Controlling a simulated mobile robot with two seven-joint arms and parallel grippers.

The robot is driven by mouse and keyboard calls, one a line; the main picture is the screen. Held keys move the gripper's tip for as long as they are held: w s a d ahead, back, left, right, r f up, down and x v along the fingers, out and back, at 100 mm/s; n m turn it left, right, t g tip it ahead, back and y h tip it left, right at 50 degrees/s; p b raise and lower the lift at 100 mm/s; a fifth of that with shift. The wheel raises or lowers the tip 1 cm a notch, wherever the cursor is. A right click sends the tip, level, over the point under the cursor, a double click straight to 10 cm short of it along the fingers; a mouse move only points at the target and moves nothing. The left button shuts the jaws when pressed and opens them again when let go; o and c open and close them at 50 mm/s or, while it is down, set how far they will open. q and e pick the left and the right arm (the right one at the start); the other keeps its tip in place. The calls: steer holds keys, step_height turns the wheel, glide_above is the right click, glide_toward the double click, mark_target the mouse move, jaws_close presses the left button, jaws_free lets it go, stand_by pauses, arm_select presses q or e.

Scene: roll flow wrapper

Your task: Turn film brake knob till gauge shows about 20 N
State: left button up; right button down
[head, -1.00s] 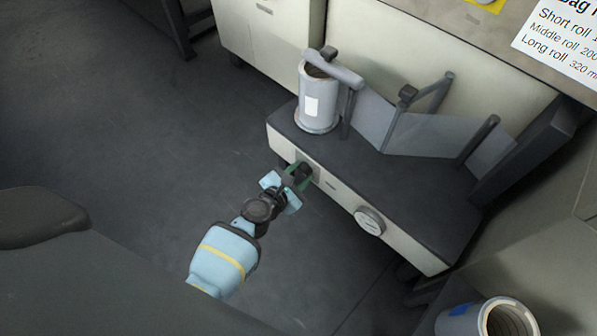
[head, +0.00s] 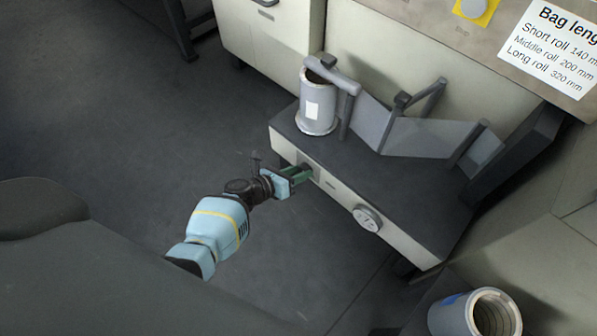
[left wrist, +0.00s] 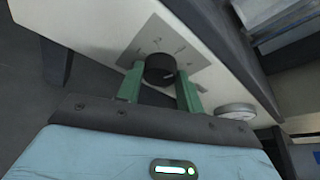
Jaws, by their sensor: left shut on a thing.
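My left gripper (head: 304,172) is at the knob. In the left wrist view its green fingers (left wrist: 160,84) are shut on the knob, one on each side. The round gauge (head: 367,218) is on the same panel to the right; it also shows edge-on in the left wrist view (left wrist: 236,111). Its reading is too small to tell. My right gripper is not in view.
A film roll (head: 318,108) stands upright on the machine's dark top (head: 400,190), beside grey guide plates (head: 430,138). Another roll (head: 474,314) is at the bottom right. A bag length sign (head: 553,46) is at the top right. Open floor lies left of the machine.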

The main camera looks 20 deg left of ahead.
arm_select(q)
steer(key=shift+f+n+h+b, duration=0.1)
steer(key=shift+n+h+b, duration=0.2)
steer(key=shift+n+h, duration=0.65)
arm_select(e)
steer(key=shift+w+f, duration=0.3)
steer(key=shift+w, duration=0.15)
arm_select(q)
steer(key=shift+n+y, duration=0.25)
steer(key=o, duration=1)
steer(key=p+v, duration=0.3)
steer(key=v, duration=0.4)
steer(key=shift+s+a+p, duration=0.25)
steer(key=shift+a+p, duration=0.1)
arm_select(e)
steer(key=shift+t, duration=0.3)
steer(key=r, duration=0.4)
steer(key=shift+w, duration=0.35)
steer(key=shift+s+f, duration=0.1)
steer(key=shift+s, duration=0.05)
